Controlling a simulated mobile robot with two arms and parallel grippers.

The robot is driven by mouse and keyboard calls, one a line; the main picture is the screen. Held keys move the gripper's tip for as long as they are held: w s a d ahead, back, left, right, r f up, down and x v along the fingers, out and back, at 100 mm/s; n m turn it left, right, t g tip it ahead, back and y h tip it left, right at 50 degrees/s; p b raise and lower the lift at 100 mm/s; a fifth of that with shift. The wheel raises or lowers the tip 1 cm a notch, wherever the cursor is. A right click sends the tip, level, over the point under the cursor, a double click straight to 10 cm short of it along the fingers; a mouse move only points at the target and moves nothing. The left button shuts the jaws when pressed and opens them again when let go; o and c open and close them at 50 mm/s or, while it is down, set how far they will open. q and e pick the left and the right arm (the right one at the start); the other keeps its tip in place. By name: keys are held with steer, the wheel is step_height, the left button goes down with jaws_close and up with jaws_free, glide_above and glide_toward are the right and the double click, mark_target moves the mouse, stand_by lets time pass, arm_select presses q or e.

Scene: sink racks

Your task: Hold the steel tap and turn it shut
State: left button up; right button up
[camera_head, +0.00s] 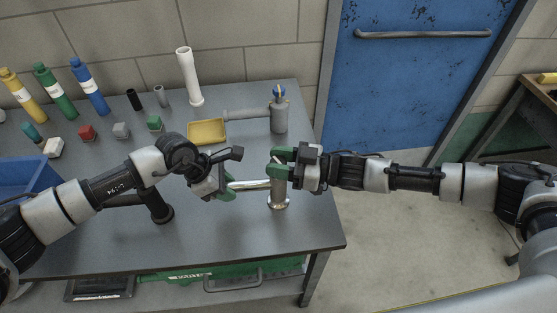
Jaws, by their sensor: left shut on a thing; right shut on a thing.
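The shiny steel tap (278,196) stands upright near the right edge of the grey table, with its spout (252,184) pointing left. My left gripper (229,188) comes in from the left and is shut on the spout near its free end. My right gripper (282,160) comes in from the right and is shut on the top of the tap, at the handle. The green fingers and the gripper body hide most of the handle, so its angle cannot be told.
A grey tap (280,115) with a blue-topped handle stands behind, beside a yellow tray (206,132) and white tube (188,77). A black post (159,208) stands under my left arm. Bottles and small blocks fill the back left. A blue bin (25,172) is at left.

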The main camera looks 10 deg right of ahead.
arm_select(q)
steer(key=shift+d, duration=0.1)
arm_select(e)
steer(key=shift+s+a+r+m+t+h, duration=0.1)
steer(key=shift+a+m+t+h, duration=0.1)
steer(key=shift+m+t+h, duration=0.85)
steer(key=shift+s+a+m+t+h, duration=0.15)
steer(key=shift+m+t+h, duration=0.3)
steer(key=shift+m+t, duration=1.05)
steer(key=shift+w+t, duration=0.1)
steer(key=shift+t, duration=0.55)
steer(key=shift+h, duration=0.3)
steer(key=shift+w+d+t+h, duration=0.1)
steer(key=shift+d+t+h, duration=0.2)
steer(key=shift+t+h, duration=0.1)
steer(key=o, duration=0.9)
steer(key=shift+d, duration=0.1)
steer(key=v, duration=1.2)
